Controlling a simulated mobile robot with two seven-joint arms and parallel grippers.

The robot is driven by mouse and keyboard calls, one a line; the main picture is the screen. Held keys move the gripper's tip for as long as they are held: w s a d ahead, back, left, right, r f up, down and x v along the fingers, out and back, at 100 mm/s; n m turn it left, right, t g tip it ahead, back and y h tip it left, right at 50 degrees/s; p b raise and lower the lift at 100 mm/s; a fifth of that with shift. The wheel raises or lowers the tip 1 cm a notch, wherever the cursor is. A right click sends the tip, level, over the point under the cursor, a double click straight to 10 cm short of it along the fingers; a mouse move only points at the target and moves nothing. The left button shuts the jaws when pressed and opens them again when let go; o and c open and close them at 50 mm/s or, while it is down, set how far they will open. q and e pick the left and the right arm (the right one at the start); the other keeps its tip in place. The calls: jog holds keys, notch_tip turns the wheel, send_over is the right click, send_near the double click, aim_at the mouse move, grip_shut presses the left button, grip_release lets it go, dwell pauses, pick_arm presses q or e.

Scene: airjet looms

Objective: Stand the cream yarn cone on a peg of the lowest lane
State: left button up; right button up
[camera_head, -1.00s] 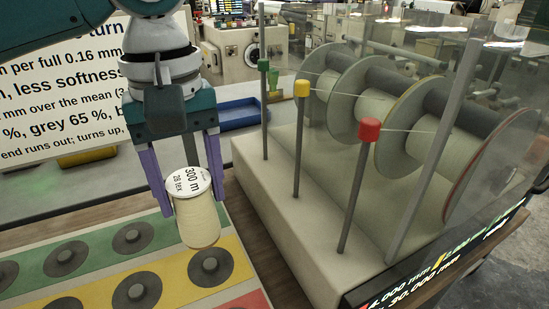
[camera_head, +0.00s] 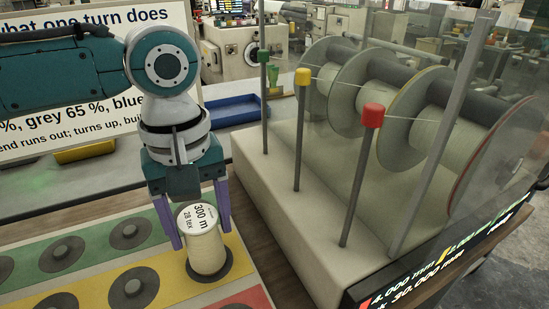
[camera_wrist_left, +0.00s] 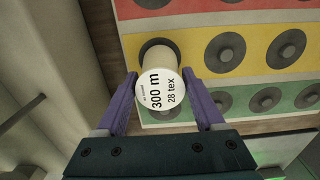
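The cream yarn cone (camera_head: 207,252), with a white top marked "300 m 28 tex", stands upright over the end peg disc of the yellow lane (camera_head: 185,289). Its base looks to be on or just above the disc; I cannot tell which. The left wrist view also shows the cone (camera_wrist_left: 160,62) between the fingertips. The peg under the cone is hidden. Other pegs of the yellow, green (camera_head: 92,228) and red (camera_head: 255,297) lanes show bare. My right gripper is not in view.
A pale block (camera_head: 240,170) with green, yellow and red-topped posts stands close to the right of the lanes. Behind it are yarn drums (camera_head: 405,125) behind clear panels. A blue tray (camera_head: 230,110) and a text board (camera_head: 40,70) are at the back.

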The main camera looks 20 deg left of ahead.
pick_arm(q)
jog(key=o, duration=0.3)
jog(key=shift+o, duration=0.2)
notch_tip(320, 180, up, 12)
jog(key=p, duration=0.2)
jog(key=s+d+f+m+t+h, duration=0.2)
jog(key=s+d+f+m+h, duration=0.1)
jog(key=s+d+f+m, duration=0.6)
jog(key=s+a+m+t+y, duration=0.1)
jog(key=s+a+m+y, duration=0.1)
jog(key=s+a, duration=0.4)
jog(key=shift+s+r+m+t+y, duration=0.15)
jog(key=shift+s+m+t+y, duration=0.15)
jog(key=shift+s+m+y, duration=0.15)
